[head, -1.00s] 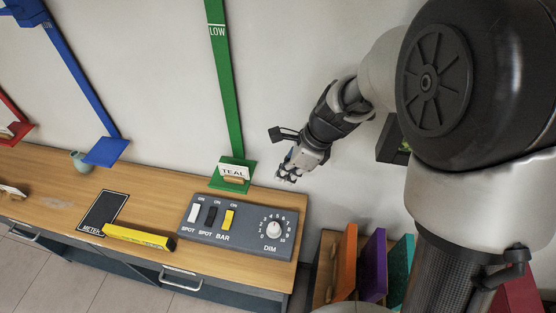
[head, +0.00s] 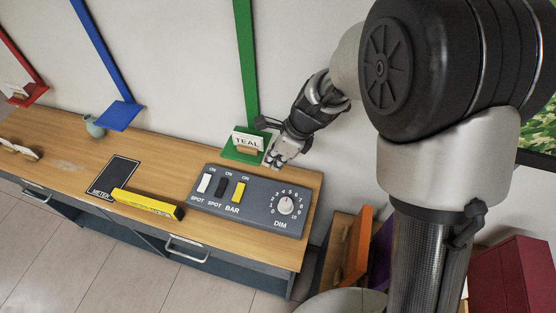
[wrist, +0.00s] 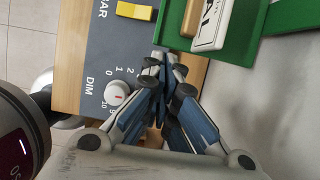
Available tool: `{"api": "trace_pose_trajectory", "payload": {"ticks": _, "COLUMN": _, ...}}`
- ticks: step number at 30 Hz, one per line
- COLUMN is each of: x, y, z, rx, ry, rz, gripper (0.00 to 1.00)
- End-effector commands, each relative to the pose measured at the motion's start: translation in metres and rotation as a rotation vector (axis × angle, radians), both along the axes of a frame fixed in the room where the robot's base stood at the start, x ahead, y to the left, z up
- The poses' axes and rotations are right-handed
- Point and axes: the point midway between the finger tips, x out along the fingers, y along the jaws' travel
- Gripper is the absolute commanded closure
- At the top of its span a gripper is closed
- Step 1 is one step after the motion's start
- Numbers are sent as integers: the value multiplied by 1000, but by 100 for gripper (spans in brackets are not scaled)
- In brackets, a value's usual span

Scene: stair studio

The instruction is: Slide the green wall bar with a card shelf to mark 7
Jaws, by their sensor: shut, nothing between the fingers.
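The green wall bar (head: 246,60) runs down the wall to a green shelf (head: 232,156), low above the bench. A white card reading TEAL (head: 247,141) stands on the shelf with a small wooden block (head: 246,151). My gripper (head: 274,160) is shut and empty, beside the right end of the shelf and above the back of the control box. In the wrist view the closed fingertips (wrist: 165,68) are just below the green shelf (wrist: 236,45) in the picture; I cannot tell whether they touch it. No number scale is readable on the bar.
The grey control box (head: 262,205) with switches and a DIM dial (head: 286,205) sits on the bench below. A yellow bar (head: 146,203) and black METER plate (head: 114,178) lie left. Blue (head: 119,116) and red (head: 33,94) shelves hang further left.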

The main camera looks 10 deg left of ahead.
Motion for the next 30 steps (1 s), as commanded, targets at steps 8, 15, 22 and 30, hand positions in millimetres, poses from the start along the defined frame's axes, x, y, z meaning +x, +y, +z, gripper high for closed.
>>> {"api": "trace_pose_trajectory", "payload": {"ticks": 8, "x": 0, "y": 3, "z": 1, "rx": 0, "ry": 1, "rz": 1, "gripper": 100}}
{"api": "trace_pose_trajectory", "payload": {"ticks": 15, "x": 3, "y": 36, "z": 4, "rx": -1, "ry": 2, "rz": 5, "gripper": 100}}
{"api": "trace_pose_trajectory", "payload": {"ticks": 22, "x": 10, "y": 85, "z": 6, "rx": 0, "ry": 2, "rz": 5, "gripper": 100}}
{"api": "trace_pose_trajectory", "payload": {"ticks": 30, "x": 18, "y": 131, "z": 5, "rx": 1, "ry": 0, "rz": 3, "gripper": 100}}
